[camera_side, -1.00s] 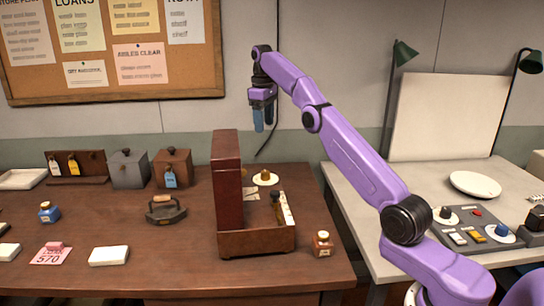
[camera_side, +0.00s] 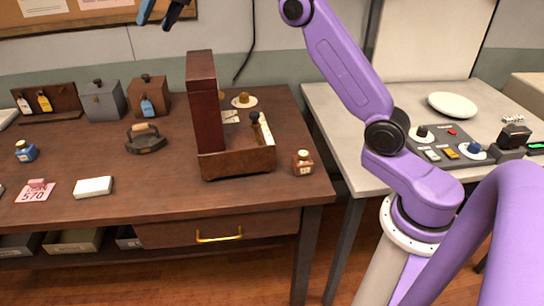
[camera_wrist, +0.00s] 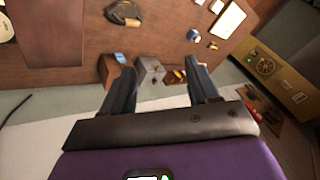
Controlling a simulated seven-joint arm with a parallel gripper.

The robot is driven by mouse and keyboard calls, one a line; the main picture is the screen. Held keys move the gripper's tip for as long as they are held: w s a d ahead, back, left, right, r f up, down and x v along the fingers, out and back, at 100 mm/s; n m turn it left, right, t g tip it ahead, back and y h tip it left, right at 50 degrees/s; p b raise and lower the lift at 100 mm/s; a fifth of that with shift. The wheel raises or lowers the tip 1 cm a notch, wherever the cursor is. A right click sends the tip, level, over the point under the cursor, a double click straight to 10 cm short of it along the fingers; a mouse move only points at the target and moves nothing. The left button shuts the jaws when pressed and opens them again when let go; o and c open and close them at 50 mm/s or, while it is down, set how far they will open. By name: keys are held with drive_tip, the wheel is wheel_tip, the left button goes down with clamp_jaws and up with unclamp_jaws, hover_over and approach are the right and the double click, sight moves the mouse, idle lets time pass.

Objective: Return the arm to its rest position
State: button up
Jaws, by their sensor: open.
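My gripper (camera_side: 160,12) is at the top edge of the side view, up in front of the wall, and only its blue fingertips show there. In the wrist view my gripper (camera_wrist: 160,88) has its two dark fingers wide apart, with nothing held between them. My purple arm reaches up and left from its base at the right of the side view. The gripper is well clear of the desk (camera_side: 100,205) and touches nothing that I can see.
An open wooden box (camera_side: 238,162) with a raised lid stands on the desk. An iron (camera_side: 146,140), a grey box (camera_side: 105,101), a brown box (camera_side: 149,97) and an ink bottle (camera_side: 303,163) stand around it. A white plate (camera_side: 453,105) lies on the pale right table.

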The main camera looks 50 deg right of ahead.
drive_tip(key=s+a+f+n+g+y, duration=0.1)
drive_tip(key=s+a+n+y, duration=0.1)
drive_tip(key=s+a, duration=0.45)
drive_tip(key=s+a+n+g+y, duration=0.1)
drive_tip(key=s+a, duration=0.3)
drive_tip(key=a, duration=0.6)
drive_tip(key=s+d+f+n+g+h, duration=0.1)
drive_tip(key=s+d+f+n+h, duration=0.15)
drive_tip(key=s+f, duration=0.65)
drive_tip(key=s+d+f+n+g+h, duration=0.1)
drive_tip(key=s+d+f+n+g, duration=0.2)
drive_tip(key=s, duration=1.3)
drive_tip(key=s+d+f+n+h, duration=0.1)
drive_tip(key=s+d+f+n, duration=0.1)
drive_tip(key=s+d+f, duration=0.2)
drive_tip(key=s+d+f+n+t+h, duration=0.1)
drive_tip(key=s+d+f+n+h, duration=0.1)
drive_tip(key=s+d, duration=0.7)
wheel_tip(320, 180, down, 3)
drive_tip(key=shift+s+r+n, duration=0.1)
drive_tip(key=shift+s+n, duration=0.25)
drive_tip(key=shift+n, duration=0.5)
